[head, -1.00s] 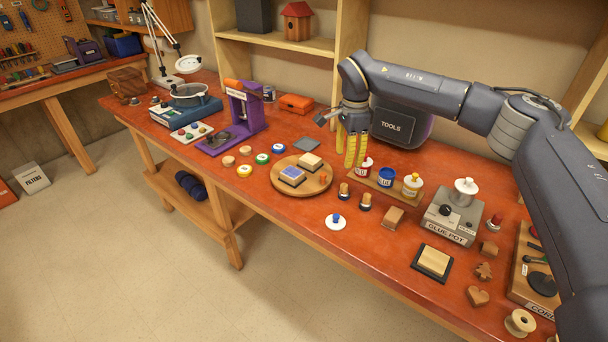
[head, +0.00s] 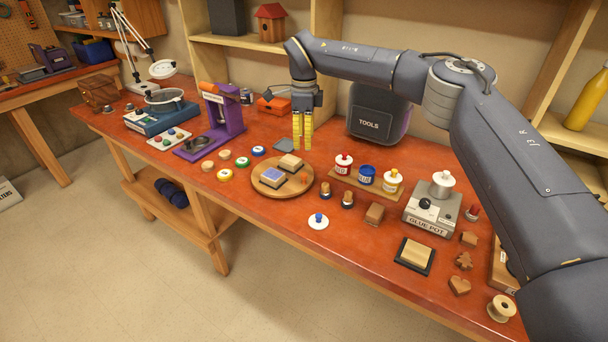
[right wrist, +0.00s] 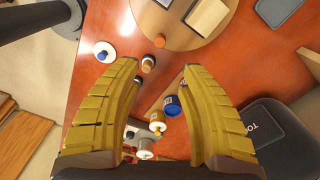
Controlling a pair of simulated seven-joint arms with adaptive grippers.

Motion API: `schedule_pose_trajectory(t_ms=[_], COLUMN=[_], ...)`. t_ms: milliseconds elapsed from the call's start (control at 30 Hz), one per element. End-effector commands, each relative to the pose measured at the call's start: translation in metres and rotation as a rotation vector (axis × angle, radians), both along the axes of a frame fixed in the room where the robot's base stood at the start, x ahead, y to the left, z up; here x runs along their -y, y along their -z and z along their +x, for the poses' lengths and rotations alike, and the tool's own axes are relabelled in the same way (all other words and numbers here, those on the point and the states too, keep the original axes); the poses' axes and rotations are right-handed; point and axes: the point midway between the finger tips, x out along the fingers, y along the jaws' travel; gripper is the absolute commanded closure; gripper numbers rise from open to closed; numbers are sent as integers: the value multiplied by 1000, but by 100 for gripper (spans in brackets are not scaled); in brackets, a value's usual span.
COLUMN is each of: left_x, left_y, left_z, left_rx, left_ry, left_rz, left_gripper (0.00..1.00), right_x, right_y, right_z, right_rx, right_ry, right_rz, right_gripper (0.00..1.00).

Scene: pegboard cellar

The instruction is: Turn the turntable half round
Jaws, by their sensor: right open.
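The turntable (head: 284,191) is a round wooden disc on the red bench. On it are a purple-topped block (head: 271,175), a cream-topped block (head: 290,162) and a small orange knob (head: 305,179) near its right rim. My right gripper (head: 302,147), with yellow fingers, points down above the bench, behind and right of the turntable. In the right wrist view the turntable (right wrist: 186,37) is partly cut off at the top, with the orange knob (right wrist: 160,41) at its near rim. My right gripper (right wrist: 158,76) is open with nothing held. My left gripper is not in view.
A wooden rack with red (head: 343,164), blue (head: 367,174) and yellow-topped jars stands right of the turntable. Two small stampers (head: 347,198) and a white disc with a blue knob (head: 318,221) are in front. Coloured discs (head: 225,175) lie left. A dark TOOLS bin (head: 378,113) stands behind.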

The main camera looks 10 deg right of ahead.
Motion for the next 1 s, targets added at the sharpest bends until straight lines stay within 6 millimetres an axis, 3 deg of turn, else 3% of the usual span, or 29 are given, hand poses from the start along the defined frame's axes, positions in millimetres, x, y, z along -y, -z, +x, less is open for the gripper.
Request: schedule_pose_trajectory(t_ms=[533, 700, 1000], left_x=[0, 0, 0], left_y=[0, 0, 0], left_z=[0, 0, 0], left_rx=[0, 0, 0], left_ry=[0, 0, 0], left_rz=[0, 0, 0], left_gripper=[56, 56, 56], right_x=[-1, -1, -1], right_y=[98, 117, 132], right_z=[-1, 0, 0], right_rx=[-2, 0, 0], right_ry=[-2, -2, -1], right_rz=[1, 1, 1], right_gripper=[59, 59, 59])
